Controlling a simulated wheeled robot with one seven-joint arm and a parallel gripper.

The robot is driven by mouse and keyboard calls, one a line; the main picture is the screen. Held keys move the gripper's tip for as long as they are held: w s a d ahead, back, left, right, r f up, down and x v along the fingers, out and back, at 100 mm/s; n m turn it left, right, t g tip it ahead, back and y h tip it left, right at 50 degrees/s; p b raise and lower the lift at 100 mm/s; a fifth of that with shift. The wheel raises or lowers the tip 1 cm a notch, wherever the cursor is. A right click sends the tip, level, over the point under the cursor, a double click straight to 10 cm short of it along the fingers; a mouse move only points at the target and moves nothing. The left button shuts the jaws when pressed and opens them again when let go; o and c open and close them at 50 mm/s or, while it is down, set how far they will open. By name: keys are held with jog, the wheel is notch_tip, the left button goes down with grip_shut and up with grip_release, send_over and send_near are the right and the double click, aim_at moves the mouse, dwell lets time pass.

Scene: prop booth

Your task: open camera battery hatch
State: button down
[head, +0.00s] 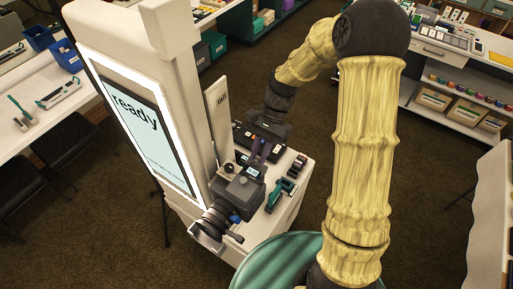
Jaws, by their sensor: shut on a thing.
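The camera (237,195) is dark grey, with a big lens facing the lower left and a small lit screen on its rear. It sits on the white stand beside the tall screen. My gripper (260,158) reaches down from behind the camera, its fingertips at the camera's rear end by the small screen. It is shut on a small part there, which looks to be the battery hatch. The fingers and arm hide most of that part. How far the hatch stands open is too small to tell.
A teal-handled tool (275,196) and small dark items (297,166) lie right of the camera on the white stand (290,212). A tall white panel with a lit "ready" screen (140,125) rises close on the left. Brown carpet lies open beyond.

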jog(key=shift+w+d+f+g+y+p, duration=0.1)
jog(key=shift+w+d+g+y+p, duration=0.4)
jog(key=shift+w+g+y+p, duration=0.4)
jog(key=shift+w+d+f+g+y+b, duration=0.45)
jog(key=shift+f+g+y+b, duration=0.25)
jog(key=shift+g+y+b, duration=0.4)
jog(key=shift+w+d+f+g+y+b, duration=0.4)
jog(key=shift+f+g+y+b, duration=0.4)
jog(key=shift+g, duration=0.65)
jog(key=shift+w+d+f+g+y+b, duration=0.35)
jog(key=shift+w+f+g+y+b, duration=0.25)
jog(key=shift+g+y+b, duration=0.5)
jog(key=shift+s, duration=0.1)
jog(key=c, duration=1.3)
grip_release()
jog(key=shift+c, duration=0.2)
notch_tip(320, 180, up, 10)
jog(key=b, duration=0.2)
jog(key=shift+b, duration=0.35)
